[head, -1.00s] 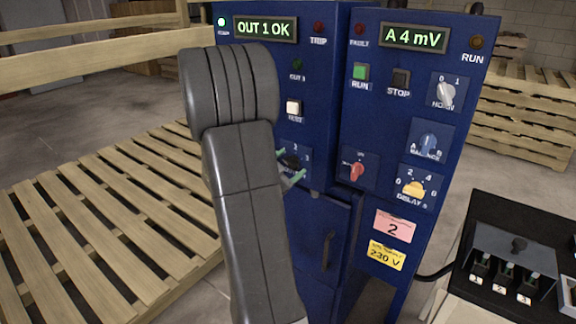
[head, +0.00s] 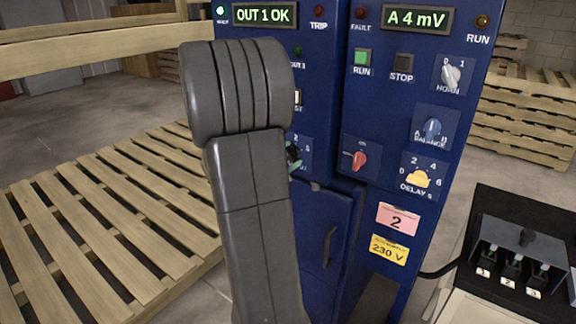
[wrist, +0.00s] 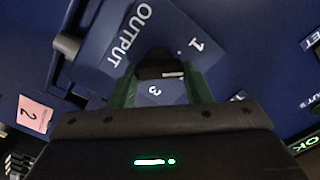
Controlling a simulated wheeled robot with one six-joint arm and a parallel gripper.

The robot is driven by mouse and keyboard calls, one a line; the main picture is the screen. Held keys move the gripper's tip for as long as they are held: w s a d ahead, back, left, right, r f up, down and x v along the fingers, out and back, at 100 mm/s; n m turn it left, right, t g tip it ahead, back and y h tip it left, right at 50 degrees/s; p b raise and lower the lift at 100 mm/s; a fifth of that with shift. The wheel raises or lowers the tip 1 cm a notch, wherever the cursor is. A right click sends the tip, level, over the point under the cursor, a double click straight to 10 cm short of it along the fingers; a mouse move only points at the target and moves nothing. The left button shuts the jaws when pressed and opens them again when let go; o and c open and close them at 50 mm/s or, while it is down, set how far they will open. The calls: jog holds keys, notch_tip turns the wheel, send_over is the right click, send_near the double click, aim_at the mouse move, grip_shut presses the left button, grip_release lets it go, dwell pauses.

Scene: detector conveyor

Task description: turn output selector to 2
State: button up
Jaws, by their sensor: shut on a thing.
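The output selector is a black knob (wrist: 154,64) on a blue plate marked OUTPUT. In the wrist view my gripper (wrist: 161,78) has its green fingers on both sides of the knob and is shut on it. A white mark on the knob faces right, between the printed 1 and 3; the 2 cannot be seen there. In the head view my arm covers much of the selector plate (head: 307,148), with its 2 and 3 in sight. The display (head: 265,15) above reads OUT 1 OK.
The right panel carries a red switch (head: 360,160), a balance knob (head: 432,128), a yellow delay knob (head: 417,179) and a horn knob (head: 451,76). A cabinet handle (head: 329,245) sticks out below. A pallet (head: 110,215) lies left; a black-topped unit stands right.

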jog(key=m+b, duration=0.7)
jog(key=b, duration=0.1)
jog(key=shift+d+f+m, duration=0.1)
jog(key=shift+f+m, duration=0.2)
jog(key=shift+m, duration=0.4)
jog(key=o, duration=1)
jog(key=shift+s+r, duration=0.1)
jog(key=shift+s, duration=0.05)
jog(key=v, duration=1.3)
jog(key=shift+s+a+p, duration=0.25)
jog(key=shift+a+p, duration=0.05)
jog(key=shift+p, duration=0.1)
jog(key=b+x, duration=0.1)
jog(key=x, duration=1.3)
